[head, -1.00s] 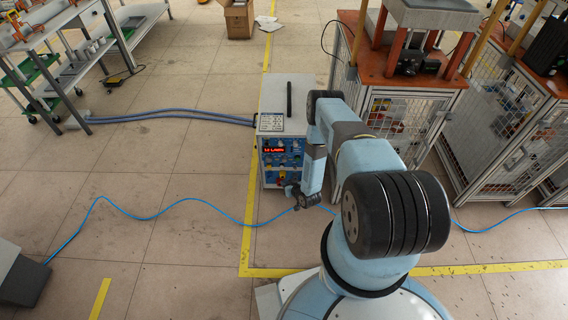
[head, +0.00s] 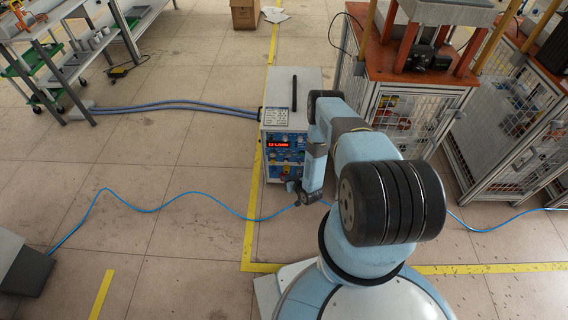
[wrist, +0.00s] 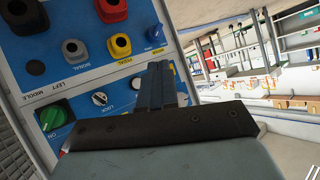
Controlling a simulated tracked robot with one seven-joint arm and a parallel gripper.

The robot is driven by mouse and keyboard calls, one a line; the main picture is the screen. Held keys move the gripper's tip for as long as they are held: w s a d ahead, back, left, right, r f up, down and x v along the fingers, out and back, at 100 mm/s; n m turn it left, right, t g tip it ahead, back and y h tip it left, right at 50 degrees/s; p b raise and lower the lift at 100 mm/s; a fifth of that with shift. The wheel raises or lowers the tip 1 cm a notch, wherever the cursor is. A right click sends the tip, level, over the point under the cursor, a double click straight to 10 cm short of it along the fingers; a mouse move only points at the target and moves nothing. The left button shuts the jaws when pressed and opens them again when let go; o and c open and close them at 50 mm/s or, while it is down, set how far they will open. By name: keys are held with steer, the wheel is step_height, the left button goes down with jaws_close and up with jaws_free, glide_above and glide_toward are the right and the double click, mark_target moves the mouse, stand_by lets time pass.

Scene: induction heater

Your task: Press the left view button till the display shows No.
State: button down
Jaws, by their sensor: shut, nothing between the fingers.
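The induction heater (head: 291,91) is a grey box with a blue front panel. Its display (head: 277,144) is lit with red characters, too small to read surely. My gripper (wrist: 160,68) is shut and empty, in front of the lower part of the panel. I cannot make out the left view button. The gripper hides part of the panel; contact cannot be told.
Red, yellow and blue panel fittings (wrist: 120,44) stick out near the fingers. A caged bench (head: 412,74) stands close to the heater's right. Grey-blue hoses (head: 180,106) leave its left side, and a blue cable (head: 160,207) crosses the floor.

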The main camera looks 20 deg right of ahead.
steer(key=w+d, duration=0.2)
steer(key=w, duration=0.4)
steer(key=shift+w, duration=0.3)
stand_by(0.6)
steer(key=shift+w+d+r, duration=0.1)
steer(key=shift+w+d, duration=0.15)
steer(key=shift+w, duration=0.45)
stand_by(2.0)
steer(key=shift+s, duration=0.15)
stand_by(0.3)
steer(key=shift+s+a, duration=0.25)
steer(key=shift+s, duration=0.45)
steer(key=shift+s+a, duration=0.25)
steer(key=shift+s, duration=0.55)
steer(key=shift+s+a, duration=0.25)
steer(key=shift+s, duration=0.5)
steer(key=shift+s+a, duration=0.25)
steer(key=shift+s, duration=0.55)
